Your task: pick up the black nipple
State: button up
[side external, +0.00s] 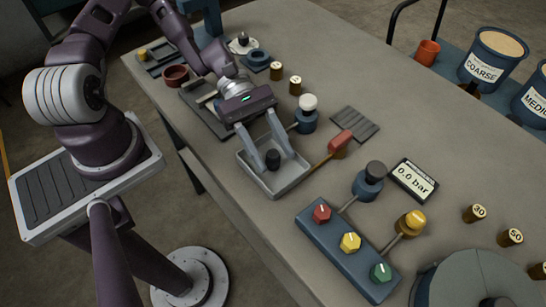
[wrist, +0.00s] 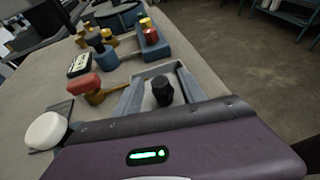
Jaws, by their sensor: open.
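The black nipple (side external: 273,158) is a small dark cylinder in a shallow grey tray (side external: 277,185). In the wrist view the nipple (wrist: 163,92) stands upright with a narrower top, and the tray's rim shows around it. My gripper (side external: 274,160) is open, with its fingers reaching down into the tray area. One finger is on each side of the nipple, and the nipple stands between them in both views. In the wrist view the gripper (wrist: 157,95) shows a gap to the nipple on both sides. The fingertips' exact height above the tray floor is hard to tell.
A white-topped blue fitting (side external: 307,115) stands close behind the gripper. A blue block with coloured knobs (side external: 348,243) and a pressure display (side external: 413,180) are to the right. The bench between tray and front edge is clear.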

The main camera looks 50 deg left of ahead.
jog(key=shift+s+d+f, duration=0.1)
jog(key=shift+d+f, duration=0.05)
jog(key=shift+d, duration=0.25)
grip_shut()
